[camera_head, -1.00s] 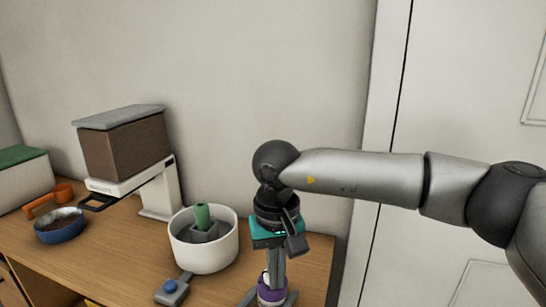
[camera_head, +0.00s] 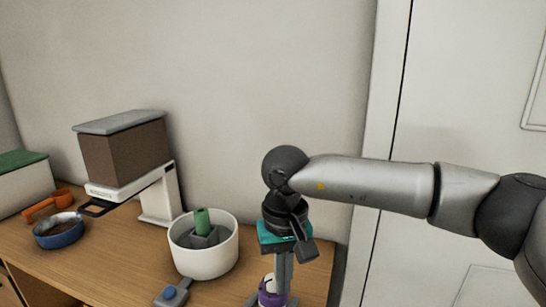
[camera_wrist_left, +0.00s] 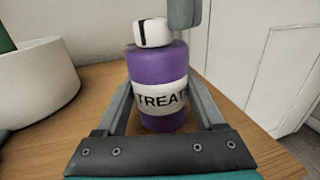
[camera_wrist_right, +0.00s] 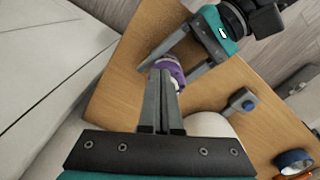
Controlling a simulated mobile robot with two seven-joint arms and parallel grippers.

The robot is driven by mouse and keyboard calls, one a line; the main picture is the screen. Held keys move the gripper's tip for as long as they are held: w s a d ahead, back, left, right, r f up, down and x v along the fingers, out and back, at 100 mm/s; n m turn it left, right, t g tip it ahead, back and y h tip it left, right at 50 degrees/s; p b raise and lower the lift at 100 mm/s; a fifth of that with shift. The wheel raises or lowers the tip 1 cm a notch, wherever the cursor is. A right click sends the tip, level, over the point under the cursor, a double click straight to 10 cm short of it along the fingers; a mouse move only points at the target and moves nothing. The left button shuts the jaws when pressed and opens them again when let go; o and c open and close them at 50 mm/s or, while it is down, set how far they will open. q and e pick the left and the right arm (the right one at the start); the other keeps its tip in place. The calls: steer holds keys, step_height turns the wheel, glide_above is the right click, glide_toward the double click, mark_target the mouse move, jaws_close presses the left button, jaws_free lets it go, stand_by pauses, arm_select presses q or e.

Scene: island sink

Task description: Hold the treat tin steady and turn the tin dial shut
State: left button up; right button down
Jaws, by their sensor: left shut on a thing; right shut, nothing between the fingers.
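The treat tin is a purple jar with a white "TREAT" label; it stands upright on the wooden counter in the left wrist view (camera_wrist_left: 158,65). Its top also shows low in the head view (camera_head: 272,298). The tin dial (camera_wrist_left: 153,33) is a white knob with a black stripe on top. My left gripper (camera_wrist_left: 158,92) is shut on the tin, one finger on each side. My right gripper (camera_wrist_right: 163,78) is shut and empty, pointing down at the tin's top. Its fingertips (camera_wrist_left: 184,14) are beside the dial at the right; contact is unclear. The fingers partly hide the tin in the right wrist view.
A white pot (camera_head: 204,252) with a green-handled part stands left of the tin. A grey piece with a blue button (camera_head: 171,295) lies before it. A blue bowl (camera_head: 58,236), an orange scoop (camera_head: 45,205) and a brown-bodied dispenser (camera_head: 125,152) are farther left.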

arm_select(q)
steer(key=shift+a, duration=0.1)
arm_select(e)
steer(key=r, duration=0.6)
steer(key=shift+s+d, duration=0.15)
steer(key=shift+s, duration=0.05)
steer(key=shift+s+a+f, duration=0.1)
steer(key=shift+a+f, duration=0.3)
steer(key=shift+f, duration=0.6)
steer(key=shift+s+a+f, duration=0.1)
steer(key=shift+a+f, duration=0.35)
steer(key=shift+f, duration=0.6)
steer(key=shift+s+a+f, duration=0.1)
steer(key=shift+a+f, duration=0.3)
steer(key=shift+f, duration=0.6)
